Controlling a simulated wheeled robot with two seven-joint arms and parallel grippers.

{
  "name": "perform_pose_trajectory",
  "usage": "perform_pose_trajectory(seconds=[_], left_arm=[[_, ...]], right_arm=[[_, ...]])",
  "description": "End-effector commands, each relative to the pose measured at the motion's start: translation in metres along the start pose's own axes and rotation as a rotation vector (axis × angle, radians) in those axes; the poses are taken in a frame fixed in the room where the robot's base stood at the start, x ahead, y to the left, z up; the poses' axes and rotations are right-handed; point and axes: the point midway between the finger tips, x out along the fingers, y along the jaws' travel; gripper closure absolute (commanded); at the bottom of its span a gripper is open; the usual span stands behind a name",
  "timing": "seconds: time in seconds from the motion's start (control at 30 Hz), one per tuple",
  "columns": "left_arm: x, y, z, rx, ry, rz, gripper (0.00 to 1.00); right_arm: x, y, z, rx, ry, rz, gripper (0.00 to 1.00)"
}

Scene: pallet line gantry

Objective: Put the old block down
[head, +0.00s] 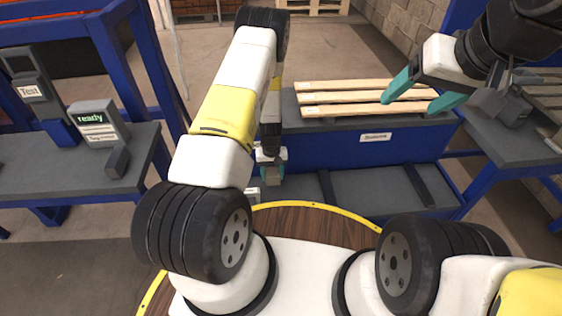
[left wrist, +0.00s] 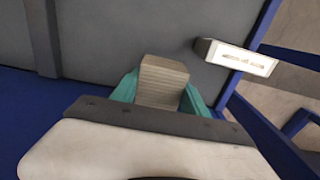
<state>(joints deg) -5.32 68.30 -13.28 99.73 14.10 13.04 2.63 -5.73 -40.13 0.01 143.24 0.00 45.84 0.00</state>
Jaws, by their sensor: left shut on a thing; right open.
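My left gripper (head: 271,176) reaches down in front of the blue station, partly behind my own left arm in the head view. It is shut on a grey-brown block (left wrist: 162,82), which sits between the teal fingers (left wrist: 160,98) in the left wrist view. The block is above or at a dark grey surface (left wrist: 110,40); I cannot tell whether it touches. In the head view the block (head: 272,181) is small and partly hidden. My right gripper (head: 409,106) is open and empty, in front of the pallet at the upper right.
A wooden pallet (head: 330,98) lies on the blue station (head: 320,150). A small box with a lit white label (left wrist: 240,56) stands right of the block. A bench with a "ready" display (head: 97,122) is at left; another grey bench (head: 500,140) is at right.

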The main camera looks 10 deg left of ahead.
Motion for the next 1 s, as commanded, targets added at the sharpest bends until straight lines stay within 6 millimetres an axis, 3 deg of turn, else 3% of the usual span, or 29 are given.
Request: perform_pose_trajectory(seconds=[0.47,0.83,0.87,0.93,1.0], left_arm=[[0.055,0.0,0.0,0.0,0.001,0.0,0.89],[0.06,0.0,0.0,0.0,0.002,0.001,0.89],[0.06,0.0,-0.001,0.0,0.002,0.001,0.44],[0.06,0.0,-0.001,0.0,0.002,0.001,0.3],[0.06,0.0,-0.001,0.0,0.002,0.001,0.26]], right_arm=[[0.0,0.0,0.0,0.0,0.0,0.0,0.29],[0.0,0.0,0.0,0.0,0.0,0.0,0.29],[0.0,0.0,0.0,0.0,0.0,0.0,0.29],[0.0,0.0,0.0,0.0,0.0,0.0,0.29],[0.0,0.0,0.0,0.0,0.0,0.0,0.29]])
